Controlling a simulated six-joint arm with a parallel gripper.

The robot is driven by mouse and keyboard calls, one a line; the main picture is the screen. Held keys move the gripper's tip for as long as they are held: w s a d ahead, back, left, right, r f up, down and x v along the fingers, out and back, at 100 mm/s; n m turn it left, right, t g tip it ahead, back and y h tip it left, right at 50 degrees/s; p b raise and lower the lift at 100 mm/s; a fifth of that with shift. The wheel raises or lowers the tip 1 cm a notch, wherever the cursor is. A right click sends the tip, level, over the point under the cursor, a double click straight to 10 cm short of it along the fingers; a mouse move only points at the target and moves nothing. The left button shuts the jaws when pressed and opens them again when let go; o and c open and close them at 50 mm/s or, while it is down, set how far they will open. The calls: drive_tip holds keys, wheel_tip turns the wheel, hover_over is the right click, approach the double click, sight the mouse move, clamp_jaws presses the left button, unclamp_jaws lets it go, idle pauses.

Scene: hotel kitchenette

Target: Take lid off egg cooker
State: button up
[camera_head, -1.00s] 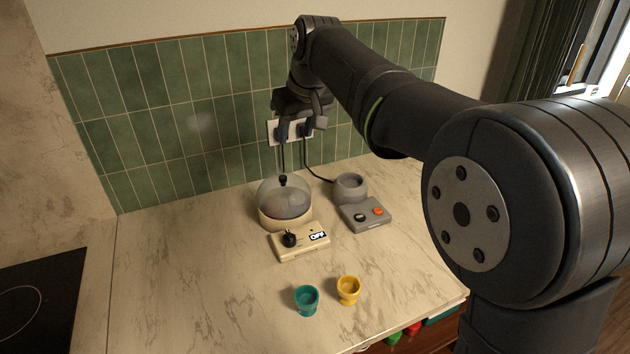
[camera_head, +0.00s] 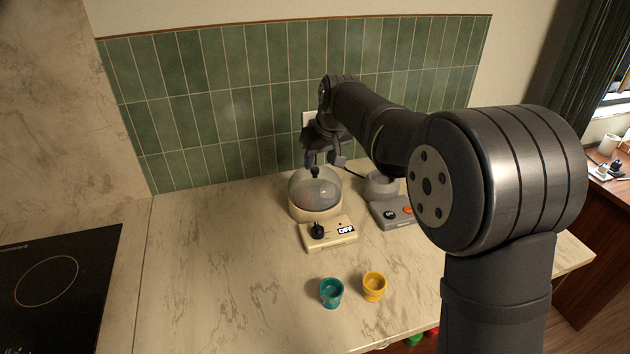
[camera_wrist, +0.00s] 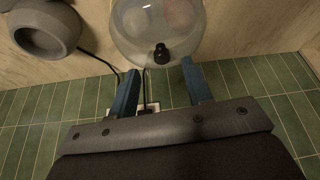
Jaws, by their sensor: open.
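The egg cooker has a cream base (camera_head: 330,234) with a black dial and an "OFF" label. Its clear domed lid (camera_head: 301,190) sits on the round cream bowl. The lid's black knob (camera_head: 314,172) stands up on top. My gripper (camera_head: 324,161) is open just above the knob, with the fingers to either side of it. In the wrist view the dome (camera_wrist: 158,30) and knob (camera_wrist: 161,54) lie just beyond my open fingertips (camera_wrist: 159,68), and the knob is not gripped. Blurred rounded shapes show through the dome.
A grey appliance (camera_head: 389,213) with an orange button and a round grey cup (camera_head: 381,187) stands close on the right. A teal egg cup (camera_head: 331,293) and a yellow egg cup (camera_head: 374,286) stand in front. A cooktop (camera_head: 50,285) lies left. The counter between is clear.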

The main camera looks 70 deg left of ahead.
sight(315, 169)
drive_tip(key=x, duration=0.4)
drive_tip(key=shift+s+a+f, duration=0.1)
drive_tip(key=shift+s+a, duration=0.05)
clamp_jaws()
